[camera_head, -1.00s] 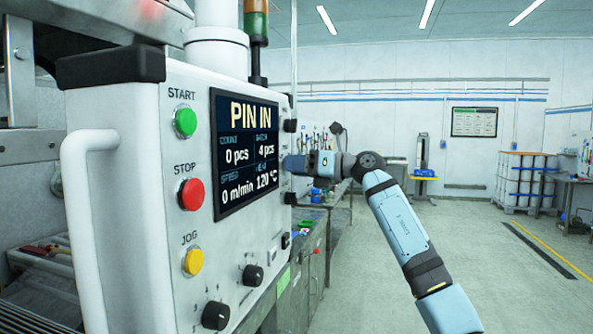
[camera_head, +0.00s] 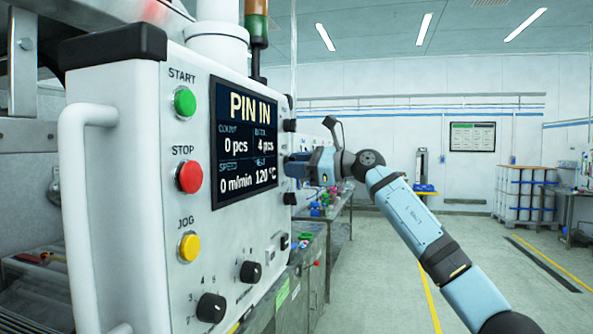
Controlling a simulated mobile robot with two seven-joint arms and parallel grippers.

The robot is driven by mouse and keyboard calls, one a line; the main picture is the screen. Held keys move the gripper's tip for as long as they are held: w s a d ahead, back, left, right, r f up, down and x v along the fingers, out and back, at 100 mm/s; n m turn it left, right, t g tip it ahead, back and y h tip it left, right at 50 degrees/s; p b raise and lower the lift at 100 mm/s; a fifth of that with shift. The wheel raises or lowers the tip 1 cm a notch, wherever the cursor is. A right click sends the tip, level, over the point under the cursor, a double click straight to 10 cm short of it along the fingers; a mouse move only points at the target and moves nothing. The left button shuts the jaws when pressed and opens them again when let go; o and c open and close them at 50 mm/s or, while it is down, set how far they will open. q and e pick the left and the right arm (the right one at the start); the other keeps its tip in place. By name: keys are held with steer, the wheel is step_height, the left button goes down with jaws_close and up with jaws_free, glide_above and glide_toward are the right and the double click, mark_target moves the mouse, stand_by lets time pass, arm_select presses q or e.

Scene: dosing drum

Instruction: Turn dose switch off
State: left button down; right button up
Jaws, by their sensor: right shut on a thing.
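The white control box (camera_head: 120,150) fills the left of the head view. My right gripper (camera_head: 296,168) is at the box's right edge, by the screen (camera_head: 245,145) that reads PIN IN. Its fingertips are hidden by the box edge. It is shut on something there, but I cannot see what. No switch in view has a readable dose label. A small dark switch (camera_head: 284,241) and two black knobs, an upper one (camera_head: 251,272) and a lower one (camera_head: 211,308), sit low on the panel. My left gripper is not in view.
The panel carries a green START button (camera_head: 184,102), a red STOP button (camera_head: 189,177) and a yellow JOG button (camera_head: 189,247). A white handle (camera_head: 75,200) sticks out at left. A cluttered bench (camera_head: 315,235) stands behind the box. The floor at right is open.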

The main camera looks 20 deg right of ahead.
steer(key=shift+n, duration=0.5)
steer(key=o, duration=0.9)
steer(key=b+v, duration=0.2)
steer(key=v, duration=1.1)
steer(key=shift+s+d, duration=0.25)
steer(key=shift+d, duration=0.1)
